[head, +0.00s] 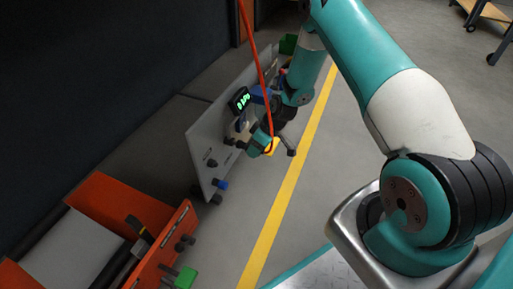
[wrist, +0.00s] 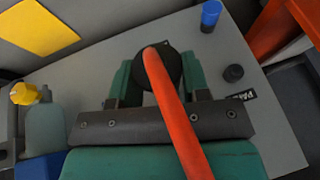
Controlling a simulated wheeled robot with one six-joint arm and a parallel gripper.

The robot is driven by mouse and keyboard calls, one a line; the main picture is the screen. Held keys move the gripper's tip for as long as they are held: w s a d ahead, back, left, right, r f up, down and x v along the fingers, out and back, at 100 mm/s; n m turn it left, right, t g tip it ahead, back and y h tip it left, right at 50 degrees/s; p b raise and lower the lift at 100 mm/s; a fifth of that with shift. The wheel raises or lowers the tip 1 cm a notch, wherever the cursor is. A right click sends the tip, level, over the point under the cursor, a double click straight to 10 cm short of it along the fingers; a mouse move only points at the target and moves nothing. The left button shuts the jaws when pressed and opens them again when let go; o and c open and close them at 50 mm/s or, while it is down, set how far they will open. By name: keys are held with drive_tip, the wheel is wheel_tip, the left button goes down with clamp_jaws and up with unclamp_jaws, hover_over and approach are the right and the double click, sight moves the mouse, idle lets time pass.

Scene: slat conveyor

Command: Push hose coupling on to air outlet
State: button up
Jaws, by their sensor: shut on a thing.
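My gripper (wrist: 157,70) is shut on the black round hose coupling (wrist: 170,62), seen between its two teal fingers in the wrist view. The orange hose (wrist: 172,112) runs from the coupling towards the camera; in the head view the hose (head: 259,65) hangs from above down to my gripper (head: 258,146). The grey panel (head: 203,138) stands beside my gripper, and it lies behind the coupling in the wrist view (wrist: 270,120). I cannot make out the air outlet; the coupling and fingers hide the panel there. Whether they touch is unclear.
A display with green digits (head: 239,101) is on the panel. A blue knob (wrist: 210,14) and a black knob (wrist: 233,73) stick out nearby. A yellow-capped bowl (wrist: 43,118) is left of my fingers.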

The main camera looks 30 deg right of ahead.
drive_tip(key=shift+w+a, duration=0.45)
drive_tip(key=shift+w, duration=0.2)
idle(0.3)
drive_tip(key=o, duration=1.1)
drive_tip(key=p+v, duration=0.8)
drive_tip(key=v, duration=0.9)
drive_tip(key=shift+d+r, duration=0.15)
drive_tip(key=shift+r, duration=0.05)
